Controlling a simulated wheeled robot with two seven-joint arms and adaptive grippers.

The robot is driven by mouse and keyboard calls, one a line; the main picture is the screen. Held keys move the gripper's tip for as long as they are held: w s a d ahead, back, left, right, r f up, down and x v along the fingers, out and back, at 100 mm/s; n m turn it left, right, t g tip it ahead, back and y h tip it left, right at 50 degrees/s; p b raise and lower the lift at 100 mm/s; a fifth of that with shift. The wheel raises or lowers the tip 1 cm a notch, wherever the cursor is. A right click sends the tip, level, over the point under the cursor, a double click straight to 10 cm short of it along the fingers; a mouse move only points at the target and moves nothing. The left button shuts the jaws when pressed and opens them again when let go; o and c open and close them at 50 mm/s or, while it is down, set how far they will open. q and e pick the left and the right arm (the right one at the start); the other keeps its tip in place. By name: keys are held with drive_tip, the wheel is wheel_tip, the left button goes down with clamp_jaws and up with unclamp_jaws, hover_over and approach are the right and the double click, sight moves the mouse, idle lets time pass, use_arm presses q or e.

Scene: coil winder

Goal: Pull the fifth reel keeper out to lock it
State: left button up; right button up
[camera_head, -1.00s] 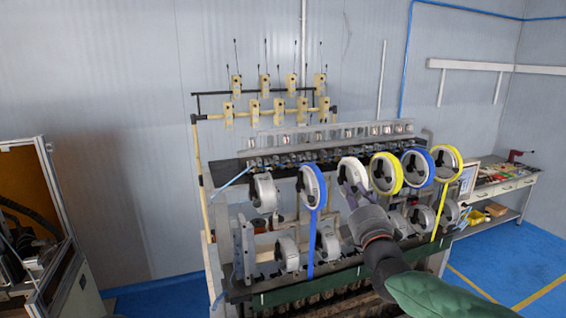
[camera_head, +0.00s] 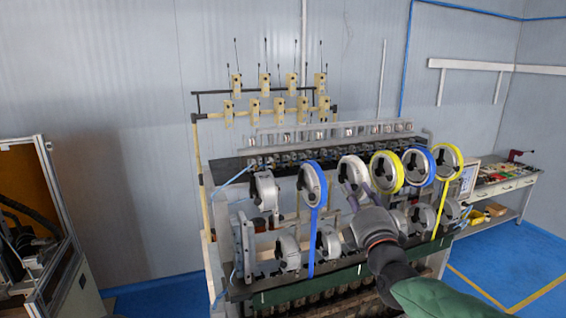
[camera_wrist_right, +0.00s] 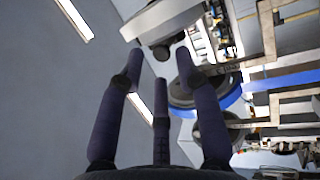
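A row of reels stands on the coil winder's upper front. A white reel (camera_head: 342,164) sits mid-row, with a blue-rimmed reel (camera_head: 323,186) to its left and a yellow reel (camera_head: 376,165) to its right. The reels have dark keepers at their hubs. My right gripper (camera_head: 352,194) is just below and in front of the white reel. In the right wrist view its fingers (camera_wrist_right: 160,60) are spread, with a dark round knob (camera_wrist_right: 161,53) beyond and between the tips. They look apart from it. I cannot tell which reel counts as fifth. My left gripper is out of view.
Another blue reel (camera_head: 429,166) and yellow reel (camera_head: 458,161) stand farther right. A lower row of white reels (camera_head: 289,254) is close by. Blue and yellow strips hang down the front. A workbench (camera_head: 510,184) stands at the right.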

use_arm(q)
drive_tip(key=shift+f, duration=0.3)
drive_tip(key=shift+b, duration=0.35)
use_arm(e)
drive_tip(key=v, duration=0.2)
drive_tip(key=r+v, duration=0.1)
drive_tip(key=v, duration=0.2)
drive_tip(key=shift+s+a+r, duration=0.1)
drive_tip(key=shift+s, duration=0.25)
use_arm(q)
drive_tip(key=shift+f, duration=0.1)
